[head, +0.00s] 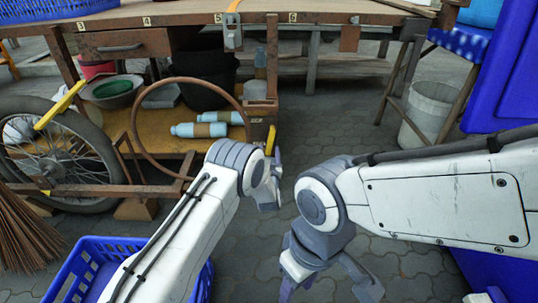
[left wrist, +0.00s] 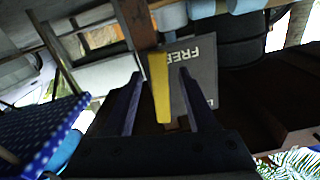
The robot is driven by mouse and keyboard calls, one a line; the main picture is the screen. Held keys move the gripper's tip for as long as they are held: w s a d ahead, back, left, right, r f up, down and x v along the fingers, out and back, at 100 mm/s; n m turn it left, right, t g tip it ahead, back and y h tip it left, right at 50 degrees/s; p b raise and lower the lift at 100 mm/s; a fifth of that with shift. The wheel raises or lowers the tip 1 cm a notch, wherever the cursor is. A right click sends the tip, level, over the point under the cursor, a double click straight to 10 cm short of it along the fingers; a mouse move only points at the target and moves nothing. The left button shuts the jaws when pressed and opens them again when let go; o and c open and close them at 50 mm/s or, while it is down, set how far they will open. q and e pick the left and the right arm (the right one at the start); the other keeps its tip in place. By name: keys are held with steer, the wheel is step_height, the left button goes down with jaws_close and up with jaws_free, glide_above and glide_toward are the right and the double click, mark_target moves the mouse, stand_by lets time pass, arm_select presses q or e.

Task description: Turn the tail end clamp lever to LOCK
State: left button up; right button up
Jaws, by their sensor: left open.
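A yellow lever (head: 271,140) stands nearly upright at the right end of the low wooden bench, beside a small label plate (head: 257,121). In the left wrist view the yellow lever (left wrist: 159,88) lies between my left gripper's two dark fingers, with a gap on each side. The plate (left wrist: 203,70) behind it reads FREE, upside down; a second word is mostly hidden by a finger. My left gripper (head: 274,178) is open just below the lever in the head view. My right gripper (head: 328,276) hangs with fingers spread, empty, above the paving.
A second yellow lever (head: 60,104) is at the left, by a spoked wheel (head: 60,160). A rusty hoop (head: 137,140) and blue bottles (head: 198,130) are on the bench. A blue crate (head: 125,243) lies below my left arm. Paving at centre right is clear.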

arm_select(q)
steer(key=shift+w+b, duration=0.45)
steer(key=shift+w, duration=0.8)
steer(key=shift+r, duration=0.1)
jaws_close()
stand_by(0.4)
